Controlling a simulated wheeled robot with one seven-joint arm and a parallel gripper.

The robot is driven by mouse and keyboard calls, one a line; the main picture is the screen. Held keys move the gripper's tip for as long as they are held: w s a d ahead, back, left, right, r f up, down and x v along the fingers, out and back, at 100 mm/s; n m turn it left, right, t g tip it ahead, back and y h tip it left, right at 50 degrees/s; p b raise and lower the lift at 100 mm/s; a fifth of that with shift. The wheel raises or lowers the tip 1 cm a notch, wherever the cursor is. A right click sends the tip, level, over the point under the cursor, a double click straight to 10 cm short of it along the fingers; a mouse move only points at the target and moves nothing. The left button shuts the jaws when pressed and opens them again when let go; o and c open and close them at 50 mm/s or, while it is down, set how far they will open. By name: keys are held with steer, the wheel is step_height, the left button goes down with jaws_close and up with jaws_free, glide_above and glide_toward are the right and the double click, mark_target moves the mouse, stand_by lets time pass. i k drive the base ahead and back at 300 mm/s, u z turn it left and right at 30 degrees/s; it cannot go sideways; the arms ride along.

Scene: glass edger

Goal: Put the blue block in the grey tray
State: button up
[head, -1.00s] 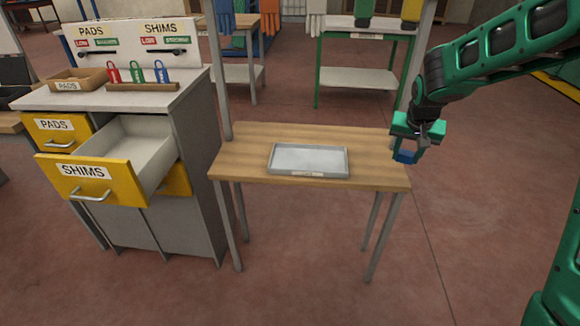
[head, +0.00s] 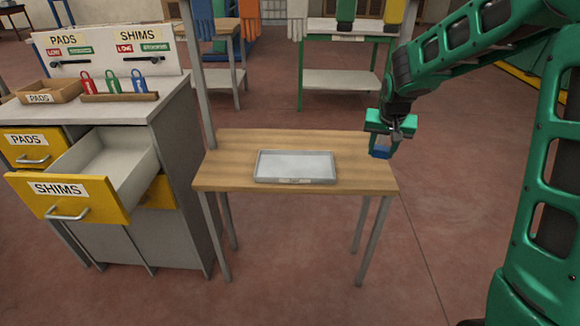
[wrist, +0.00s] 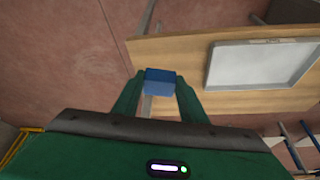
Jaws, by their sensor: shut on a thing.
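The blue block (head: 380,152) is held in my gripper (head: 386,143), over the right end of the wooden table. In the wrist view the blue block (wrist: 160,80) sits between the two green fingers of my gripper (wrist: 160,90), which are shut on it. The grey tray (head: 295,166) lies on the middle of the table, to the left of my gripper, and looks empty. The tray also shows in the wrist view (wrist: 262,64), to the right of the block. The block is apart from the tray.
The wooden table (head: 230,172) is bare around the tray. A grey cabinet (head: 187,150) stands at the left with its yellow SHIMS drawer (head: 68,197) pulled open. A table post (head: 197,75) rises at the back left. A green-framed table (head: 340,80) stands behind.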

mark_target(295, 168)
steer(key=i, duration=0.85)
steer(key=z, duration=0.1)
